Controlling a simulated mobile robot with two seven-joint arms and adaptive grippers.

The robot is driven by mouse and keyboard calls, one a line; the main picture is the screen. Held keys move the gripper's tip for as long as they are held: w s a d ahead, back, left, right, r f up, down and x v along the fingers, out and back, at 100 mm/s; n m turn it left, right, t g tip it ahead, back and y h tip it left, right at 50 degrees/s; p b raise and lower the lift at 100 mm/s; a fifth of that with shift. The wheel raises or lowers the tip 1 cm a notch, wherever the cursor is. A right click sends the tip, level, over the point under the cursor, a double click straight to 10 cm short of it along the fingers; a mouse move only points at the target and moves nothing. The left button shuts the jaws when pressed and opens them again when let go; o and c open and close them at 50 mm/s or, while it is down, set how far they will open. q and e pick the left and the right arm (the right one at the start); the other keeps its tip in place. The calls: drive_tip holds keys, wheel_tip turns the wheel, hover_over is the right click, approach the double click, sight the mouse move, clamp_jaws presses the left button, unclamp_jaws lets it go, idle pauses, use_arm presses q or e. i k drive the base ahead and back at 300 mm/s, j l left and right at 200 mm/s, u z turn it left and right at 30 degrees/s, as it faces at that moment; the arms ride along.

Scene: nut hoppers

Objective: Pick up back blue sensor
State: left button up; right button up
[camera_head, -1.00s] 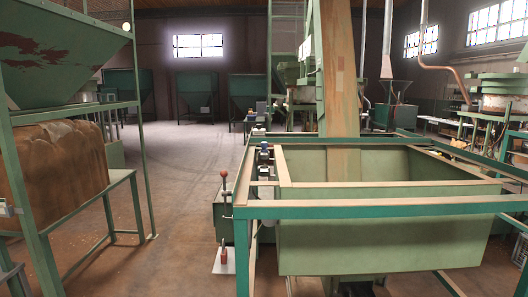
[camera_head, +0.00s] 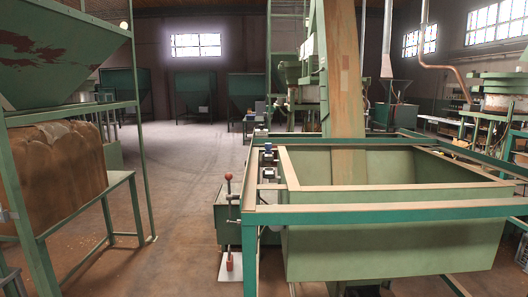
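A small blue-topped sensor (camera_head: 267,148) stands upright on the left side of the green hopper frame, toward its back. Dark and grey fittings (camera_head: 268,173) sit just in front of it along the same side. The sensor is small in the picture and its lower part is hard to make out. Neither of my grippers shows in the head view.
The green hopper (camera_head: 390,240) with wood-coloured rims fills the right foreground, inside a green rail frame (camera_head: 400,212). A red-knobbed lever (camera_head: 229,178) stands at its left. A large brown sack (camera_head: 60,165) rests under a hopper at left. The floor (camera_head: 180,220) between is open.

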sight(268, 146)
drive_tip(key=i+j, duration=0.4)
drive_tip(key=j, duration=0.15)
drive_tip(key=i+j, duration=0.85)
drive_tip(key=j, duration=0.2)
drive_tip(key=i+j, duration=0.4)
drive_tip(key=j, duration=0.15)
drive_tip(key=i+j, duration=0.4)
drive_tip(key=j, duration=0.15)
drive_tip(key=j+z, duration=0.1)
drive_tip(key=z, duration=0.3)
drive_tip(key=i+j+z, duration=0.1)
drive_tip(key=z, duration=0.35)
drive_tip(key=j+z, duration=0.15)
drive_tip(key=z, duration=0.25)
drive_tip(key=i, duration=0.05)
